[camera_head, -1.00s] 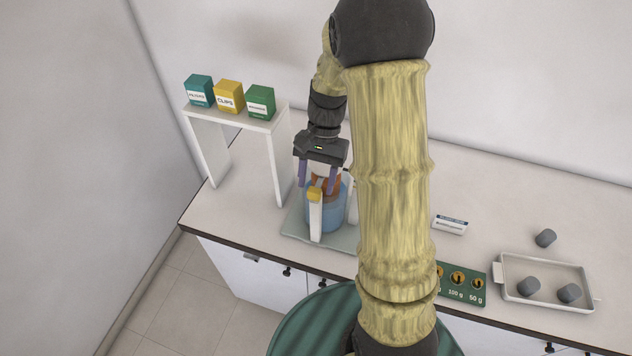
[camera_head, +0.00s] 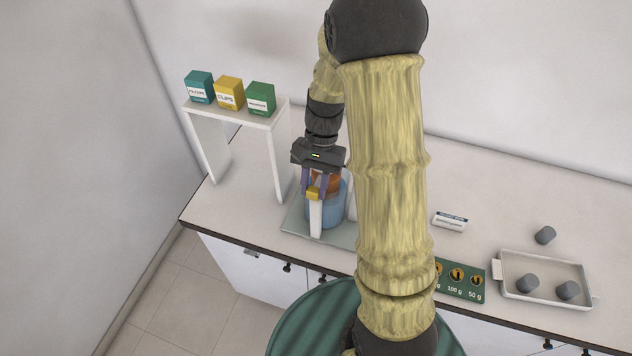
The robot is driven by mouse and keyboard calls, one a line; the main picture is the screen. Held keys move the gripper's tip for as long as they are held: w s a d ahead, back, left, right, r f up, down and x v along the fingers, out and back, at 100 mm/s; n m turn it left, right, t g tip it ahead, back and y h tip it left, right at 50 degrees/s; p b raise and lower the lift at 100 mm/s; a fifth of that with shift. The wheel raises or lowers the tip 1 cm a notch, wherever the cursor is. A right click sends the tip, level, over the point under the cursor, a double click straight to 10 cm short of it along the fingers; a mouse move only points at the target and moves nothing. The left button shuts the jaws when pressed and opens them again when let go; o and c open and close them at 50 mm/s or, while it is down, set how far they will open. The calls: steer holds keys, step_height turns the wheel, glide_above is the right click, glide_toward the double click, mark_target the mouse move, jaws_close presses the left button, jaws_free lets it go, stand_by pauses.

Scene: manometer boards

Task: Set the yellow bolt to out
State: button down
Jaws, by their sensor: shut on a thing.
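The yellow bolt (camera_head: 314,194) sits at the top of a white upright post (camera_head: 316,219) on a grey base plate (camera_head: 345,234). My gripper (camera_head: 315,189) points down over it, with its purple fingers on either side of the bolt, shut on it. A blue cylinder (camera_head: 329,210) with an orange-red top (camera_head: 327,182) stands right behind the post. My arm hides the right part of this fixture, and the bolt's exact setting is too small to tell.
A white stand (camera_head: 233,112) with several small boxes is on the left. On the right are a small label card (camera_head: 450,221), a green weight board (camera_head: 468,281), a white tray (camera_head: 545,298) holding grey weights, and one loose grey weight (camera_head: 545,235).

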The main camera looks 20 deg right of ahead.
steer(key=shift+s+a, duration=0.65)
steer(key=shift+s, duration=0.25)
steer(key=c, duration=1.1)
jaws_free()
steer(key=shift+s+a, duration=0.1)
steer(key=shift+a, duration=0.05)
steer(key=shift+r, duration=0.1)
step_height(320, 180, up, 16)
steer(key=b, duration=0.3)
glide_above(320, 177)
